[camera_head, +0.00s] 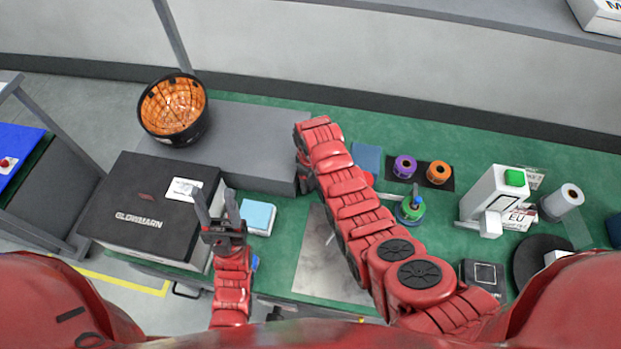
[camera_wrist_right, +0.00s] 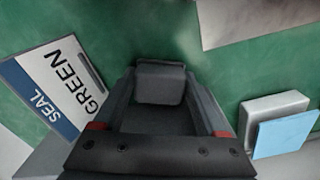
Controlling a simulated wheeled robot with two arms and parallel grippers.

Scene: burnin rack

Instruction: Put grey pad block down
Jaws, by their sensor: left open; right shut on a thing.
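The grey pad block (camera_wrist_right: 160,84) is in the right wrist view, between the two dark fingers of my right gripper (camera_wrist_right: 165,110), which is shut on it. Green table surface shows around it; I cannot tell whether the block touches the table. In the head view my own right arm hides the block and most of the right gripper. My left gripper (camera_head: 217,200) is open and empty, pointing up beside the right edge of the black GLOWMARN box (camera_head: 140,205).
A light-blue pad on a pale block (camera_head: 258,217) lies on the green table; its blue top shows in the wrist view (camera_wrist_right: 284,134). A SEAL GREEN card (camera_wrist_right: 55,88) lies left of the right gripper. A metallic sheet (camera_head: 322,262), grey platform (camera_head: 245,150) and orange-lined bin (camera_head: 172,108) are nearby.

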